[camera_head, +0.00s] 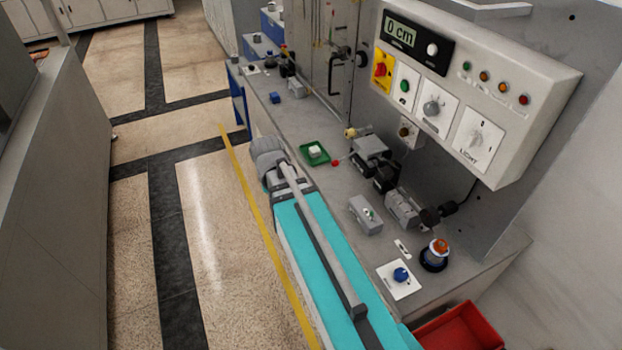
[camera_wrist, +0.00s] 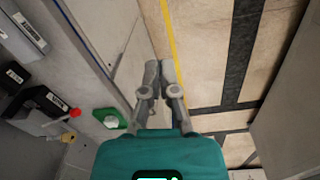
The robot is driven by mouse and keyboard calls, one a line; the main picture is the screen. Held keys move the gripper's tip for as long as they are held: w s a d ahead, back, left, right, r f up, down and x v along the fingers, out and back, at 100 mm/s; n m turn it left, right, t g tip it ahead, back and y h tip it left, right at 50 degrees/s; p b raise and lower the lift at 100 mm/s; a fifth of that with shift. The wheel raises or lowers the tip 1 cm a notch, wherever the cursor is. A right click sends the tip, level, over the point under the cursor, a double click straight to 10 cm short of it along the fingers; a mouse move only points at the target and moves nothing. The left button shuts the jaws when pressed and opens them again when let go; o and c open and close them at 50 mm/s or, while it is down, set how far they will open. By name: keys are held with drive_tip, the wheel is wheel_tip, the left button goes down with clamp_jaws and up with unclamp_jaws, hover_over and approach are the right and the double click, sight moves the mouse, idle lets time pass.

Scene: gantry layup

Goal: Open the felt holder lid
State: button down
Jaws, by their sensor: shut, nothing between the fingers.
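My gripper (camera_wrist: 160,72) is shut and empty in the wrist view, its two fingers close together above the bench's front edge and the floor. In the head view my turquoise arm hides it. No part is clearly marked as the felt holder lid. A small green tray (camera_head: 303,153) with a white block (camera_head: 315,152) lies on the bench in the head view. The tray also shows left of my gripper in the wrist view (camera_wrist: 101,116), apart from the fingers.
A control panel (camera_head: 500,60) reading "0 cm" overhangs the bench (camera_head: 310,185). Black-and-grey devices (camera_head: 375,160) and a red-tipped rod (camera_head: 335,163) stand near the tray. An orange-topped knob (camera_head: 438,247) and a red bin (camera_head: 465,330) are nearer. The floor beside the yellow line is clear.

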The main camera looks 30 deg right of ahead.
drive_tip(key=s+a+n, duration=0.3)
drive_tip(key=s+a, duration=0.1)
drive_tip(key=a, duration=0.4)
drive_tip(key=shift+a+n, duration=0.2)
drive_tip(key=shift+n, duration=0.1)
